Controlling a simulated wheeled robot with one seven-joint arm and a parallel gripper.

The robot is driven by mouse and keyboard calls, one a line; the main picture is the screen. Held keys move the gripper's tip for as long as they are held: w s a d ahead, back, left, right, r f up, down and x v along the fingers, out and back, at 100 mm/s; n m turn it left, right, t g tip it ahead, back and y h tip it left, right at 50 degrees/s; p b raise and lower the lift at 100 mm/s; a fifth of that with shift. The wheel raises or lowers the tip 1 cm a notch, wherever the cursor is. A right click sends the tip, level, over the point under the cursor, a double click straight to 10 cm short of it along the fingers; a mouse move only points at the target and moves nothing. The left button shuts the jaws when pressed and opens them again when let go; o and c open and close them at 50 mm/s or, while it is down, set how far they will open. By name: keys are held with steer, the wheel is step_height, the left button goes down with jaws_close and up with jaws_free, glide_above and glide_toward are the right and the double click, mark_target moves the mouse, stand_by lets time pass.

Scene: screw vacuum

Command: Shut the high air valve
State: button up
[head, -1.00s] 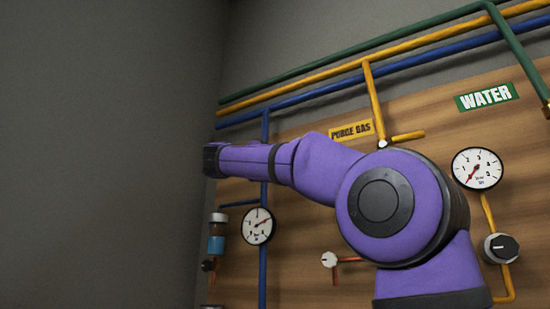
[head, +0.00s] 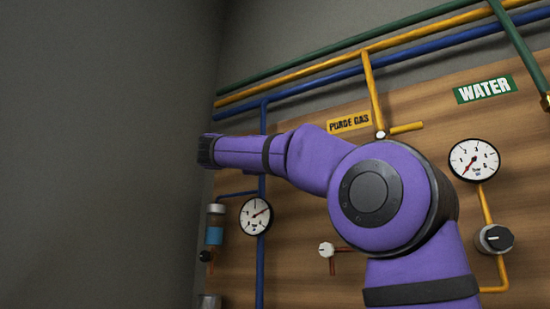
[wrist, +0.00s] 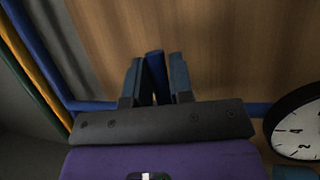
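My gripper (wrist: 157,80) has its two blue-grey fingers apart, pointing at the wooden panel. A blue bar (wrist: 156,72), which looks like a valve handle, stands between them. Narrow dark gaps show near its base; contact at the tips cannot be told. In the head view my purple arm reaches left across the panel, and its dark end hides the fingers and the handle. A blue pipe (head: 262,205) runs down behind the arm, with a white gauge (head: 256,216) beside it. No air label is readable.
A yellow valve handle (head: 406,128) sits by the purge gas label (head: 349,122). A red-piped valve (head: 326,250), a right gauge (head: 474,160) and a black knob (head: 495,239) are on the panel. A grey wall (head: 110,150) stands close at left.

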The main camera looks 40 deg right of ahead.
steer(key=o, duration=0.3)
steer(key=shift+a, duration=0.15)
steer(key=a, duration=0.3)
steer(key=a+f, duration=0.1)
steer(key=a, duration=0.3)
steer(key=a+f, duration=0.1)
steer(key=a, duration=0.2)
steer(key=shift+w+a, duration=0.2)
steer(key=shift+w, duration=0.15)
